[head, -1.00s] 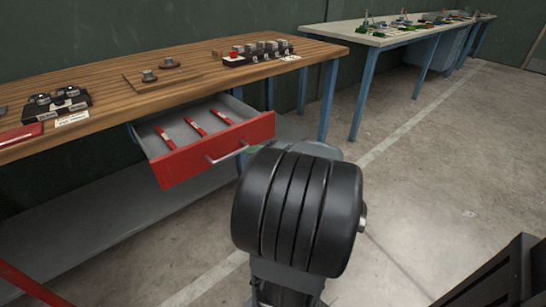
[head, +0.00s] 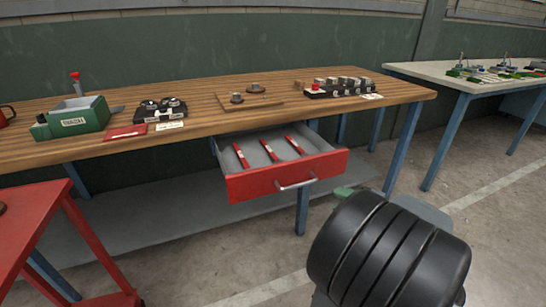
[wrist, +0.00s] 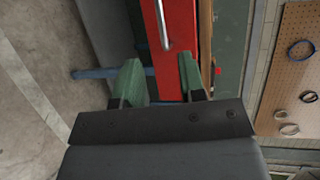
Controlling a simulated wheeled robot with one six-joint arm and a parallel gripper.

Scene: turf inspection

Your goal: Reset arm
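My gripper (wrist: 160,70) shows in the wrist view with its two green fingers spread apart and nothing between them. Beyond the fingers is the red front of the open drawer (wrist: 180,50) with its metal handle; I cannot tell the exact distance. In the head view a black grooved part of my arm (head: 390,250) fills the lower right and hides most of what is behind it. The drawer (head: 285,180) hangs open under the wooden workbench (head: 200,115) and holds several red items.
A red stand (head: 30,215) is at lower left. The bench carries a green box (head: 75,118), black-based parts and a block set (head: 340,87). A second table (head: 470,80) stands at right. Floor is open between and in front. A pegboard (wrist: 295,70) with rings shows in the wrist view.

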